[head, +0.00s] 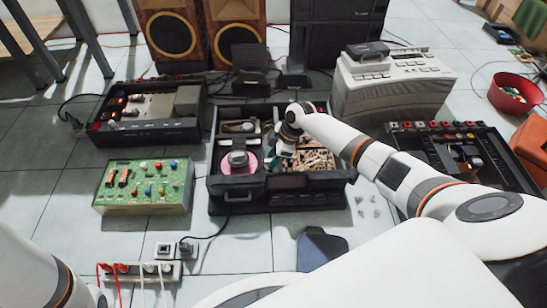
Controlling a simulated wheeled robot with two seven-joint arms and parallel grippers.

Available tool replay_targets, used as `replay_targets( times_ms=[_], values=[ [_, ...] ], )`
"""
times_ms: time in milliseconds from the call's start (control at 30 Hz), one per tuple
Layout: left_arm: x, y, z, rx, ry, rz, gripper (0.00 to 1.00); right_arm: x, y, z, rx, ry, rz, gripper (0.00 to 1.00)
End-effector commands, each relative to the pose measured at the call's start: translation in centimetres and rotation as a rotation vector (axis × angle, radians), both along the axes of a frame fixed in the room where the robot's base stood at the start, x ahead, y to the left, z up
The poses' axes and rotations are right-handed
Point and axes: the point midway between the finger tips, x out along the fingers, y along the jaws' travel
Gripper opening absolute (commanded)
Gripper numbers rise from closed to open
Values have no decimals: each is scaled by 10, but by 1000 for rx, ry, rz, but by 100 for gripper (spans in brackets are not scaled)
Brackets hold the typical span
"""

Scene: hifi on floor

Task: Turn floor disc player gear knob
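The opened black disc player (290,199) sits on the tiled floor at the picture's middle. A pink disc (249,167) lies in its left part, with a grey round piece (237,159) on it. I cannot tell whether this piece is the gear knob. My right arm comes in from the right, and my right gripper (279,158) points down into the middle of the player, right of the pink disc. Its fingertips are small and partly hidden, so neither their opening nor any contact is clear. Only a link of my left arm shows at the lower left; its gripper is out of view.
A green circuit board unit (145,187) and an opened black device (150,112) lie left of the player. A grey-white machine (390,85) and another opened device (458,150) stand right. Speakers (172,37) stand behind. A power strip (140,271) with cables lies front left.

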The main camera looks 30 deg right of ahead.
Motion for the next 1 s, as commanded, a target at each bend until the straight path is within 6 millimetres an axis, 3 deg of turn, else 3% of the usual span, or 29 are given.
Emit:
replay_targets(
  times_ms=[67,267,567,833,900,1000],
  values=[
    [0,0,0,0,0,0,51,0,0,0,0,0,0,33],
    [0,0,0,1,-1,0,51,0,0,0,0,0,0,0],
    [0,0,6,1,-1,0,51,0,0,2,1,0,-18,0],
    [1,0,35,0,1,0,51,-2,2,6,2,1,-146,0],
    [21,1,28,-2,65,0,51,-3,2,8,2,3,-202,0],
    [36,2,25,-6,115,-4,51,-4,3,8,1,2,-289,0]
  ],
)
